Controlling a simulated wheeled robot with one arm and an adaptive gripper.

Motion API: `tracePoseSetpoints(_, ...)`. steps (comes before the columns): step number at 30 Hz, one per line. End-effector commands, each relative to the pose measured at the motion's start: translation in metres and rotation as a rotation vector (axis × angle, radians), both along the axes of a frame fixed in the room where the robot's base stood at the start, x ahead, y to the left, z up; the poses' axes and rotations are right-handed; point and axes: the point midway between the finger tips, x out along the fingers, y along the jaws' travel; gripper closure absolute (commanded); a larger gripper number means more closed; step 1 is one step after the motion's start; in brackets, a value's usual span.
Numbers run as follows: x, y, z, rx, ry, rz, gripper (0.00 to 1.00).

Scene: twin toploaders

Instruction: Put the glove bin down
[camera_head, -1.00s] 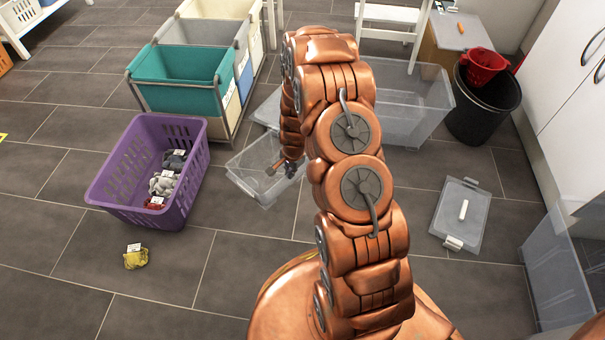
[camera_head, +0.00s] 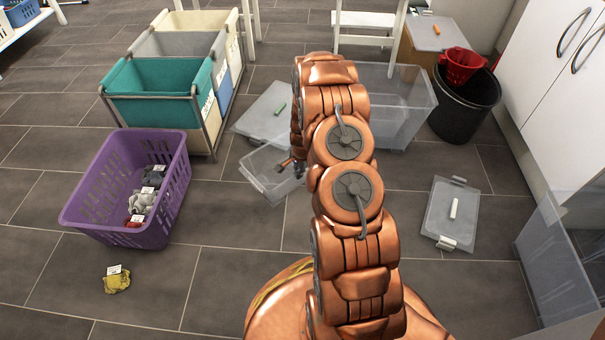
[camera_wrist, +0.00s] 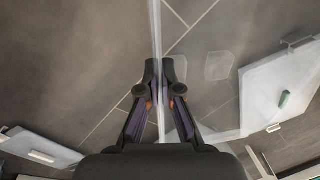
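A small clear bin (camera_head: 262,178) shows left of my arm in the head view, partly hidden by it. I take it to be the glove bin; no label is readable and it looks empty. My gripper (camera_head: 297,168) is at its right side. In the wrist view my gripper (camera_wrist: 159,82) has its fingers closed on a thin clear wall (camera_wrist: 155,30) of the bin. I cannot tell whether the bin's base touches the floor.
A lid with a green handle (camera_head: 264,115) lies behind the bin. A purple basket (camera_head: 165,208) with tagged items stands left, a yellow item (camera_head: 117,283) before it. A large clear bin (camera_head: 405,115) stands behind my arm. A white-handled lid (camera_head: 440,215) lies right.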

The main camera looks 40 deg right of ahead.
Motion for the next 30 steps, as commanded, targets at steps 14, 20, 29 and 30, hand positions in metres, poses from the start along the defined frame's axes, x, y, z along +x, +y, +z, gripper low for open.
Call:
tracePoseSetpoints(14,0.023,-0.036,-0.003,-0.004,-0.005,-0.001,1.0)
tracePoseSetpoints(20,0.023,-0.037,-0.029,-0.001,-0.001,0.001,1.0)
tracePoseSetpoints(29,0.023,-0.037,-0.038,-0.001,-0.002,0.001,1.0)
tracePoseSetpoints(30,0.023,-0.037,-0.038,-0.001,-0.002,0.001,1.0)
